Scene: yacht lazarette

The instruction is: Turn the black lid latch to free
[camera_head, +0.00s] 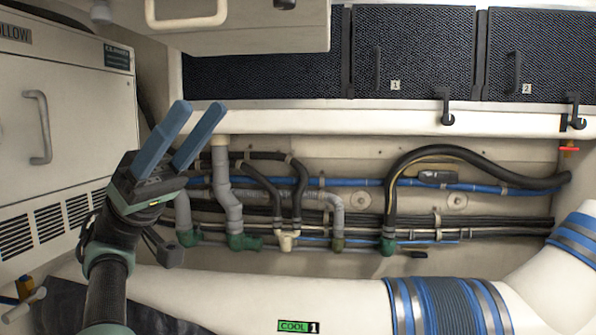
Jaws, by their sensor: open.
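My gripper (201,107) is at the left of the head view, its two blue fingers pointing up and right with a gap between them. It is open and empty. Two black hook-shaped latches hang at the front edge of the dark lids: one latch (446,106) under the lid marked 1 and another latch (575,110) under the lid marked 2. Which one the task means I cannot tell. Both are well to the right of my gripper, and nothing touches them.
The dark textured lid 1 (412,45) and lid 2 (548,40) carry black handles. A cream box (250,40) overhangs above my gripper. A cream cabinet (75,120) stands left. Pipes and hoses (228,195) run below the ledge (330,119). A thick white duct (345,300) crosses the front.

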